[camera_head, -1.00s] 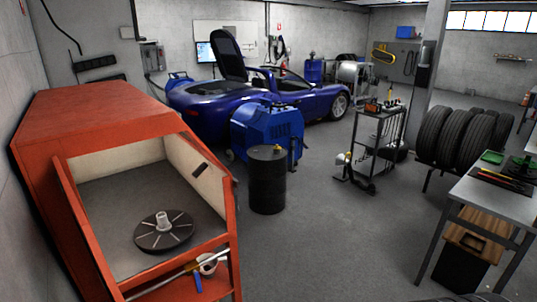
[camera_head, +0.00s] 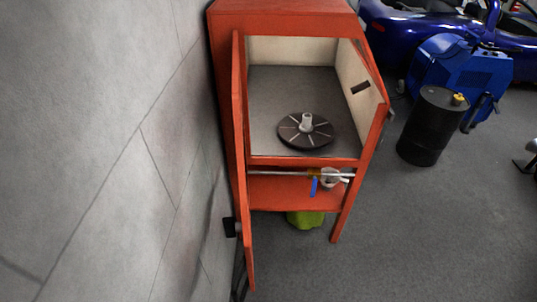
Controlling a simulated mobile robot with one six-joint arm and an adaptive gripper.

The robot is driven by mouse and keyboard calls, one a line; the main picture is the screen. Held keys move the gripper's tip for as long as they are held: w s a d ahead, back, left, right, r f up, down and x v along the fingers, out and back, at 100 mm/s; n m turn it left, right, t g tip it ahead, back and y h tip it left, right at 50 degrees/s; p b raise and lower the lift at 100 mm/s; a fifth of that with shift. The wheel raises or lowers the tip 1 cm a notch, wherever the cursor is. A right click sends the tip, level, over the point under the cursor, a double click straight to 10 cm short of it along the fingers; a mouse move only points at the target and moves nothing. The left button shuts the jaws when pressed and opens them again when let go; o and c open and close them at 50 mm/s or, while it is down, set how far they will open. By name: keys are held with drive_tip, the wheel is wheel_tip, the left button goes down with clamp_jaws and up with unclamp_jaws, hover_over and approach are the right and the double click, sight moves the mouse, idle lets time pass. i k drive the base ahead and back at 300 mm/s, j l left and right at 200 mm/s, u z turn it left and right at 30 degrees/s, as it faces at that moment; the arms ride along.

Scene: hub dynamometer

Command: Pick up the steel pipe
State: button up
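A thin, light grey bar (camera_head: 340,175), which looks like the steel pipe, lies across the front of the orange cabinet (camera_head: 298,163), just below the edge of its upper compartment. Its right end shows near the cabinet's right post; its left part is thin and hard to make out. A blue-handled item (camera_head: 314,187) and a small white round object (camera_head: 330,183) are beside or below it, partly overlapping it in the picture. I cannot tell what the bar rests on. My gripper is not in view.
A dark slotted disc with a pale hub (camera_head: 307,122) lies in the upper compartment. The cabinet's open door (camera_head: 241,150) stands near the concrete wall at left. A yellow-green object (camera_head: 305,219) is underneath. A black drum (camera_head: 431,127) stands at right; floor in front is clear.

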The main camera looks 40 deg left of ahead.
sight(307, 126)
drive_tip(key=i+l+u, duration=0.15)
drive_tip(key=l+u, duration=0.25)
drive_tip(key=i+l+u, duration=0.15)
drive_tip(key=l+u, duration=0.3)
drive_tip(key=j+u, duration=0.1)
drive_tip(key=u, duration=1.35)
